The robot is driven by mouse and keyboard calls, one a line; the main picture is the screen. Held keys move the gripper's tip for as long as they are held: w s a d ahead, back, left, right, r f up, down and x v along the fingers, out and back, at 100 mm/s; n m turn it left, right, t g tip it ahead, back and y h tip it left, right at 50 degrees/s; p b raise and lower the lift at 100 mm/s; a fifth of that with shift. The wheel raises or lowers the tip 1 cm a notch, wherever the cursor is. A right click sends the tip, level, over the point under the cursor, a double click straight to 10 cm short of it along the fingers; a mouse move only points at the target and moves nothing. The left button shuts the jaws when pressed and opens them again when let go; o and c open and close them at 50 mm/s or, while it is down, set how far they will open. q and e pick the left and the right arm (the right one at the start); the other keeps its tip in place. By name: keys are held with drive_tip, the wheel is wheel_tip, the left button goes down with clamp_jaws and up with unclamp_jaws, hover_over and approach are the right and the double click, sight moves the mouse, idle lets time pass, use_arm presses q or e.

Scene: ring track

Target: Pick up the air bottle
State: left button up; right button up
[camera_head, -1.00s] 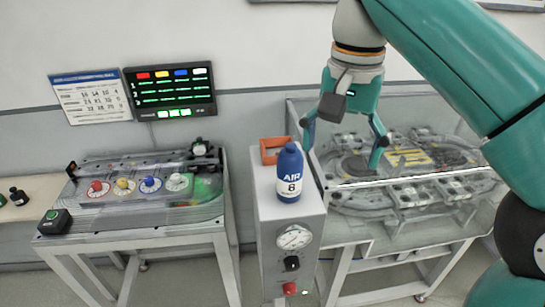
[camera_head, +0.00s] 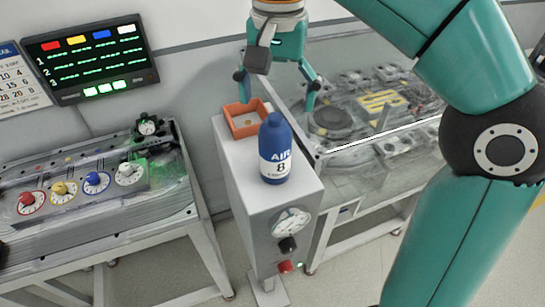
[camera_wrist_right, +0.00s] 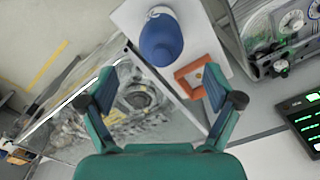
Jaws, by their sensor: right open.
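My right gripper (camera_head: 277,104) is open and empty, above and behind the bottle in the head view. In the right wrist view the bottle lies beyond the open fingertips (camera_wrist_right: 158,82), apart from them. My left gripper is not in view.
An orange open tray (camera_head: 236,133) sits behind the bottle on the cabinet, which has a gauge (camera_head: 291,222) on its front. A glass-walled track table (camera_head: 345,155) stands to the right. A panel bench with coloured knobs (camera_head: 110,205) stands left, below a dark screen (camera_head: 90,62).

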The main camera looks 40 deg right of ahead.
sight(276, 114)
wheel_tip(276, 114, down, 5)
drive_tip(key=shift+r+b, duration=0.2)
drive_tip(key=shift+b, duration=0.1)
drive_tip(key=shift+a+f, duration=0.2)
drive_tip(key=shift+f, duration=2.7)
drive_tip(key=shift+r, duration=0.1)
drive_tip(key=c, duration=1.6)
